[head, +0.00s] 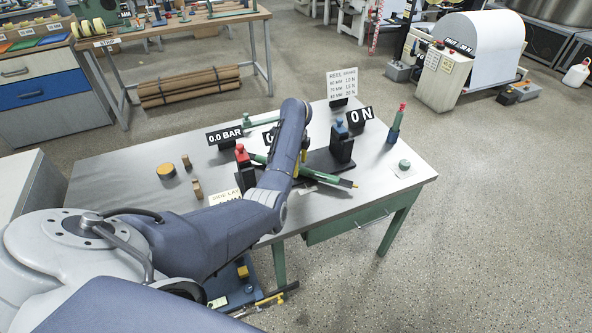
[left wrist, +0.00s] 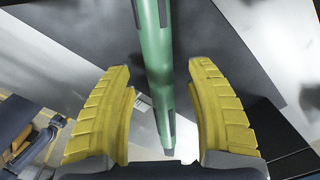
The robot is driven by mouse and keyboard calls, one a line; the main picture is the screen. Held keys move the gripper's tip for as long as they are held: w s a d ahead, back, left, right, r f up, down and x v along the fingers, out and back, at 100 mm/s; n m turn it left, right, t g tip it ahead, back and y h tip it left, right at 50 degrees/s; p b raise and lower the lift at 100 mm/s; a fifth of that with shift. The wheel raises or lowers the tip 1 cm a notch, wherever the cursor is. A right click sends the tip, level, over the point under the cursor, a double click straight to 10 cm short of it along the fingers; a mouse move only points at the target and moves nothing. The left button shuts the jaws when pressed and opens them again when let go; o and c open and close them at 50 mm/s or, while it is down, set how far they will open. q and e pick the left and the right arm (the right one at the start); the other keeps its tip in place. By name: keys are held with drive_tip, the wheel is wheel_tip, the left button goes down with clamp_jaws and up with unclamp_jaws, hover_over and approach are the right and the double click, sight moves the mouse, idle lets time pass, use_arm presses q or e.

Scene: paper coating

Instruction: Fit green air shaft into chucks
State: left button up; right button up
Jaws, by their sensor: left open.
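The green air shaft (head: 330,179) runs slantwise over the table, its dark-tipped right end in front of the right chuck stand (head: 342,147), a black block with a blue knob. Its left part is by the left chuck stand (head: 244,172), black with a red knob; my arm hides the middle. I cannot tell whether either end sits in a chuck. My left gripper (left wrist: 163,95) is open, its two yellow fingers on either side of the shaft, which also shows in the left wrist view (left wrist: 158,75), with gaps on both sides. My right gripper is not in view.
The grey table (head: 130,180) carries a 0.0 BAR sign (head: 225,135), a 0 N sign (head: 360,115), a green-red tool (head: 396,123), a green button (head: 404,165), a yellow-topped tin (head: 166,171) and small brown blocks (head: 197,189). The table's left part is mostly clear.

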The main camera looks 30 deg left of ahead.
use_arm(q)
drive_tip(key=shift+f, duration=1.2)
drive_tip(key=shift+c, duration=0.4)
clamp_jaws()
drive_tip(key=shift+r, duration=0.1)
